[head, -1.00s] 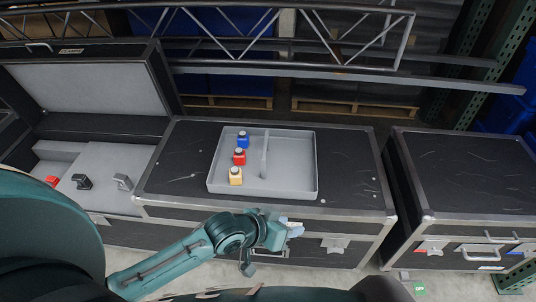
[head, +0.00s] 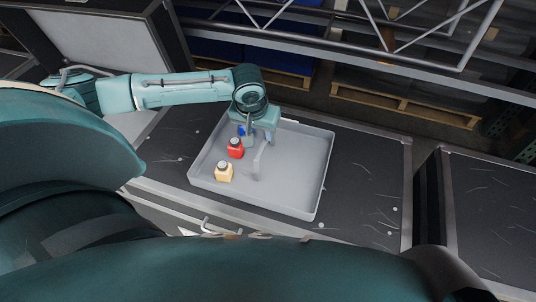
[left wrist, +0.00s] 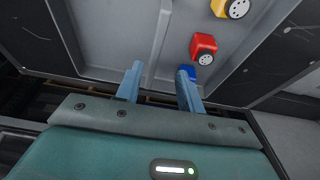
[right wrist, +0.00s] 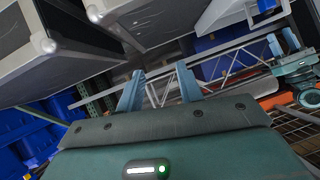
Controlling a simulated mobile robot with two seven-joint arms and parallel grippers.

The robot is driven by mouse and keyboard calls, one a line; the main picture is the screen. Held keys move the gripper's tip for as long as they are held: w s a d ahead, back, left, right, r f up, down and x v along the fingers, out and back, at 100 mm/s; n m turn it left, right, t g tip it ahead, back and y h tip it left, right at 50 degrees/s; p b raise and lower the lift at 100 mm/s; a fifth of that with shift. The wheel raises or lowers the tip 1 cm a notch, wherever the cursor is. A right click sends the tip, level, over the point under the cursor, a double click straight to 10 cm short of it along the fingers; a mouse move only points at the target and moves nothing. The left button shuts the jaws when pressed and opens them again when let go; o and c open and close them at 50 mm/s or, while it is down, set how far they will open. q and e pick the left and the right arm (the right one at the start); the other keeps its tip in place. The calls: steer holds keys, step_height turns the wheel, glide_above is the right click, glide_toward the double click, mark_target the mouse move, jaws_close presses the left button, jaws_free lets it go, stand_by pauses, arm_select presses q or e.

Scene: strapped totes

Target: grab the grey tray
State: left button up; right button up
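The grey tray (head: 302,190) lies on a black case, with a low divider (head: 262,158) across its middle. In its left compartment stand a cream-yellow block (head: 223,173), a red block (head: 235,149) and a blue block (head: 241,130), the last partly hidden by my gripper. My left gripper (head: 254,132) is over the tray's far part, near the blue block and divider. In the left wrist view its fingers (left wrist: 159,86) are apart with nothing clearly between them; contact with the tray cannot be told. My right gripper (right wrist: 160,88) is open and empty, away from the tray.
The black case (head: 365,185) has bare top around the tray. An open-lidded case (head: 90,30) stands at the left and another black case (head: 490,210) at the right, across a gap. A metal truss (head: 400,60) and pallets (head: 405,103) lie behind.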

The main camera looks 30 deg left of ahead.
mark_target(265, 141)
arm_select(q)
steer(key=x, duration=0.4)
steer(key=shift+w+f+b, duration=0.1)
steer(key=shift+f+b, duration=0.1)
steer(key=shift+b, duration=0.1)
steer(key=x, duration=0.3)
steer(key=b+x, duration=0.1)
steer(key=shift+w+d+f, duration=0.15)
steer(key=shift+w+d, duration=0.15)
steer(key=shift+d, duration=0.05)
steer(key=shift+w+f, duration=0.15)
steer(key=shift+f, duration=0.25)
steer(key=shift+f, duration=0.2)
steer(key=shift+c, duration=0.6)
jaws_close()
stand_by(0.4)
steer(key=shift+a+r, duration=0.1)
